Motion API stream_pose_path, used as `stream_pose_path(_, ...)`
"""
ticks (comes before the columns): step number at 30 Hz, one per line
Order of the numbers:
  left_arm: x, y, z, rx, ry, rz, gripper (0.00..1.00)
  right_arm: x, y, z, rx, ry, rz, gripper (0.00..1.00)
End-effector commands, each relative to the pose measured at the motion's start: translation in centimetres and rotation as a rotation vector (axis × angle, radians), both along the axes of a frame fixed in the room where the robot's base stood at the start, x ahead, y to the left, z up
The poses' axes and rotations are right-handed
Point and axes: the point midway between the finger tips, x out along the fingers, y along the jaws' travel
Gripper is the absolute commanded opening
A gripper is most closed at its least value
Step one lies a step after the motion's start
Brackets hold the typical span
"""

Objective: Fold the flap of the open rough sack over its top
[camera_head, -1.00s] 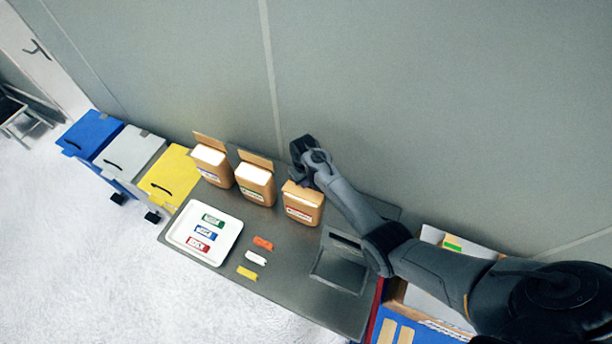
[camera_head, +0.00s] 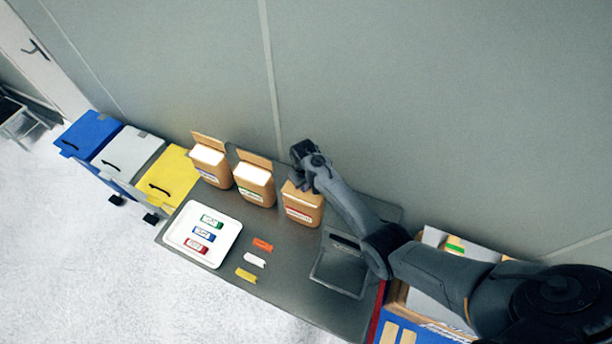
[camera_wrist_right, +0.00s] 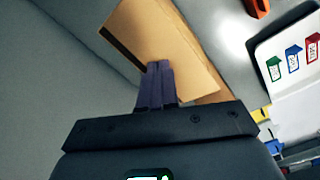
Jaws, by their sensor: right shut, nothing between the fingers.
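Three brown paper sacks stand in a row on the grey bench. The right sack (camera_head: 304,213) has a red label, and its top shows brown paper rather than white, as with a flap lying over it. My right gripper (camera_head: 301,184) is at this sack's top, partly hiding it. In the right wrist view my gripper (camera_wrist_right: 158,78) is shut and empty, its fingertips against or just above the brown paper (camera_wrist_right: 165,38). The middle sack (camera_head: 256,187) with a green label and the left sack (camera_head: 213,168) have white tops and upright flaps. My left gripper is out of view.
A white tray (camera_head: 183,238) with three coloured tags lies at the bench's left front. Orange, white and yellow tags lie loose beside it. A dark square device (camera_head: 340,268) sits right of them. Blue, white and yellow bins (camera_head: 168,174) stand left. The wall is close behind the sacks.

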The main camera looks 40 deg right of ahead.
Motion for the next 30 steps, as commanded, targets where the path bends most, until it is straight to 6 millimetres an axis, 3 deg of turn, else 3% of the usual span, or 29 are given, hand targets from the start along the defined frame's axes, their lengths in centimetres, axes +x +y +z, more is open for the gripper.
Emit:
stream_pose_path(11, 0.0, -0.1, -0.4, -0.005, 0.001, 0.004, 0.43, 0.0, 0.0, -0.7, 0.000, 0.000, 0.000, 0.00)
stream_pose_path(23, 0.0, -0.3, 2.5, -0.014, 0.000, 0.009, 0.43, 0.0, 0.0, 2.1, 0.000, 0.001, 0.000, 0.00)
stream_pose_path(30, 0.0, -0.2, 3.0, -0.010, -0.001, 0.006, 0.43, 0.0, 0.0, 3.7, 0.000, 0.000, 0.000, 0.00)
